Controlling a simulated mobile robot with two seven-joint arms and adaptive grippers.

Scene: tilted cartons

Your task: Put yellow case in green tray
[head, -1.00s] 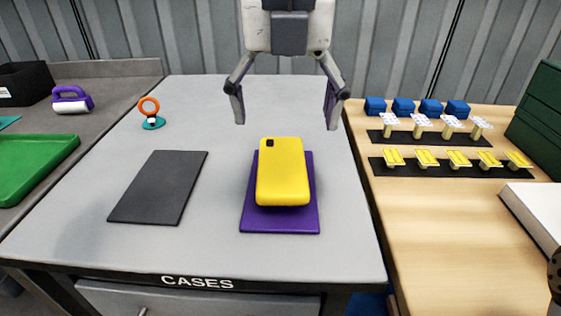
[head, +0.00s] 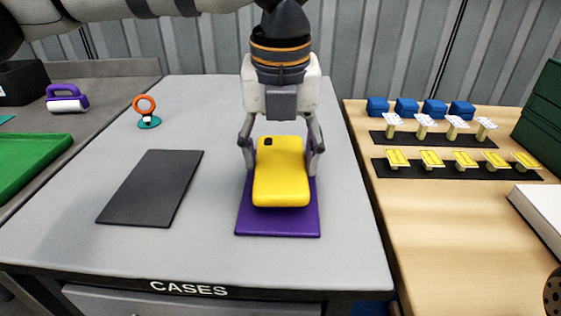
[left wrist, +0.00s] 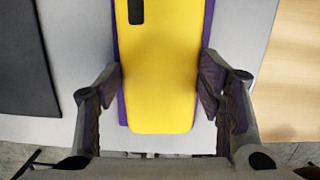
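The yellow case (head: 281,180), with a dark cutout near its far end, lies over a purple mat (head: 277,223) on the grey table. It also shows in the left wrist view (left wrist: 160,75). My left gripper (head: 281,150) is lowered around the case's far part, one finger on each side. In the left wrist view the fingers (left wrist: 160,88) stand apart, with thin strips of purple between them and the case, so the gripper looks open. The green tray (head: 30,160) is at the left, partly cut off. My right gripper is not in view.
A dark grey mat (head: 151,187) lies left of the purple one. The wooden table (head: 450,230) at right holds blue blocks, yellow-topped pieces and a white slab.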

